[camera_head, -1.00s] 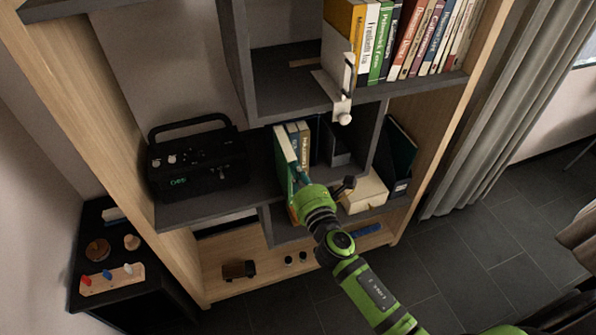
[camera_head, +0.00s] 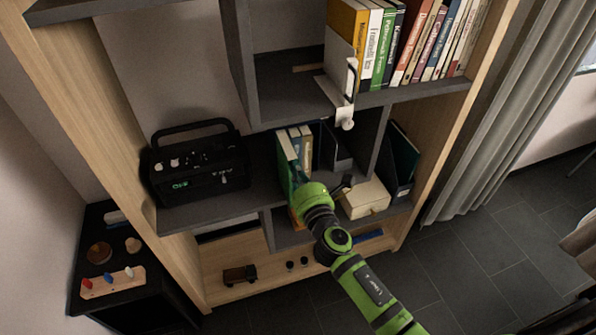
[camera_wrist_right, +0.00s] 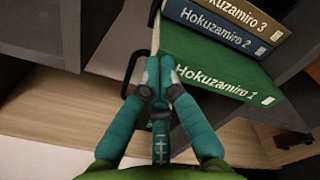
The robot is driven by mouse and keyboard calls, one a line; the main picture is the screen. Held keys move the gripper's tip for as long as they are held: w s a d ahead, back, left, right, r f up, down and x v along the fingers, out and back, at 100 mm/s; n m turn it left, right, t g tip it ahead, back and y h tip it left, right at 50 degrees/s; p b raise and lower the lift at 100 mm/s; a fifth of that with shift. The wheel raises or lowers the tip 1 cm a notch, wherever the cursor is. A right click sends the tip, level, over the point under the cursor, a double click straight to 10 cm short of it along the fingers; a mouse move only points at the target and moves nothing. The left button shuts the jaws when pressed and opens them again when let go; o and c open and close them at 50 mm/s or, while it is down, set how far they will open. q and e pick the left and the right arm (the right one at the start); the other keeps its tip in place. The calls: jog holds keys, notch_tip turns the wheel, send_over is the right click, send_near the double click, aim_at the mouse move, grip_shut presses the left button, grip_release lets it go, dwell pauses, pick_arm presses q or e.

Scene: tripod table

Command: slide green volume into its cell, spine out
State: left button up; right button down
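The green volume (camera_head: 284,170), Hokuzamiro 1, stands upright in the middle shelf's cell, at the left end of a short row. In the right wrist view its green spine (camera_wrist_right: 215,80) faces me with white lettering. My right gripper (camera_head: 305,192) is in front of its spine in the head view. In the wrist view the teal fingers (camera_wrist_right: 158,84) are close together at the spine, with no book between them; contact is hard to tell. The blue Hokuzamiro 2 (camera_wrist_right: 225,40) and tan Hokuzamiro 3 (camera_wrist_right: 240,14) stand beside it. My left gripper is not in view.
A black radio (camera_head: 198,165) stands to the left on the shelf. A cream box (camera_head: 364,199) is to the right, close to my wrist. A bookend (camera_head: 341,90) and several books are on the shelf above. The shelf between radio and volume is clear.

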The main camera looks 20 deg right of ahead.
aim_at(288, 149)
jog(key=shift+w, duration=1.4)
jog(key=shift+w+a+b, duration=0.1)
jog(key=shift+w+b, duration=0.75)
jog(key=shift+w, duration=1.55)
dwell(0.4)
